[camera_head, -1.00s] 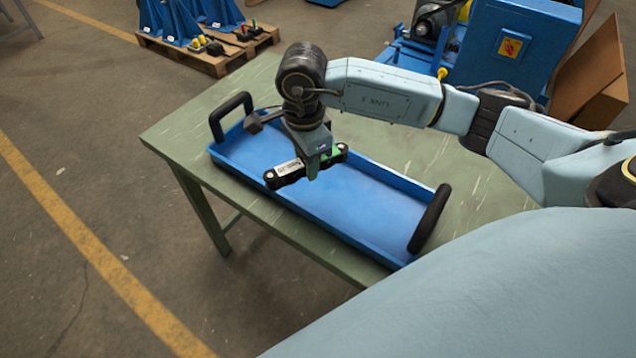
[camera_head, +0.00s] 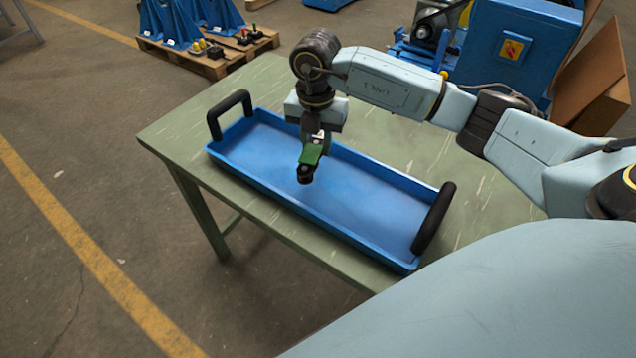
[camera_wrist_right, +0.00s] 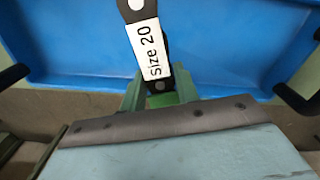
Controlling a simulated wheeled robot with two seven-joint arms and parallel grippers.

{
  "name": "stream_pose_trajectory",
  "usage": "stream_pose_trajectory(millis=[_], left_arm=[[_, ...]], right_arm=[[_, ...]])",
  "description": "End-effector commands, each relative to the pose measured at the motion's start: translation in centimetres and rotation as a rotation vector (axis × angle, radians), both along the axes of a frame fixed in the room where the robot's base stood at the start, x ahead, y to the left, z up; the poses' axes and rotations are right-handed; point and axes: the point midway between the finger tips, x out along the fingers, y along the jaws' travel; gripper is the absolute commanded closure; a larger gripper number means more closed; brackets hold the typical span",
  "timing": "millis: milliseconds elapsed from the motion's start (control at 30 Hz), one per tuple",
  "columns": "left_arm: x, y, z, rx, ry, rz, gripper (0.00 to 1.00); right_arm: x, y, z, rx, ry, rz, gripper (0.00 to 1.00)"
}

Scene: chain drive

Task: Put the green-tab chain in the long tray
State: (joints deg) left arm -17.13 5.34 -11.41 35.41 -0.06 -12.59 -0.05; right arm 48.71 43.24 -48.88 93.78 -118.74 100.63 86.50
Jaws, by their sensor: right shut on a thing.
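The green-tab chain (camera_head: 307,172) is a short dark piece with a green tab. My right gripper (camera_head: 313,150) is shut on it and holds it over the blue long tray (camera_head: 360,197), apparently above its floor. In the head view the chain points toward the camera, so its length is foreshortened. In the right wrist view the chain (camera_wrist_right: 133,10) carries a white label reading "Size 20" and extends up from between the green fingers (camera_wrist_right: 160,98). The tray (camera_wrist_right: 230,45) lies behind it there and looks empty. My left gripper is not in view.
The tray has black handles at both ends, the left one (camera_head: 230,112) and the right one (camera_head: 434,218). It stands on a green table (camera_head: 175,135). A pallet (camera_head: 205,62) with blue stands and a blue machine (camera_head: 520,50) are behind.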

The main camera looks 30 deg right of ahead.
Motion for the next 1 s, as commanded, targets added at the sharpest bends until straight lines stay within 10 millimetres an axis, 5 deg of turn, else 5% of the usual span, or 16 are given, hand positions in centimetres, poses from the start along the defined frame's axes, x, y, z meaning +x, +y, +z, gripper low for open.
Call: stream_pose_trajectory(millis=[200, 367, 1000], left_arm=[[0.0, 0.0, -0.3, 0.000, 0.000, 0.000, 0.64], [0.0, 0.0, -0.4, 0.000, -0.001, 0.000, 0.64], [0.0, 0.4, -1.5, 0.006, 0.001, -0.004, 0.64]], right_arm=[[0.5, -0.6, -0.2, 0.003, -0.002, -0.263, 1.00], [0.5, -0.7, -1.0, 0.004, 0.002, -0.318, 1.00], [0.5, -0.6, -9.6, 0.004, 0.002, -0.317, 1.00]])
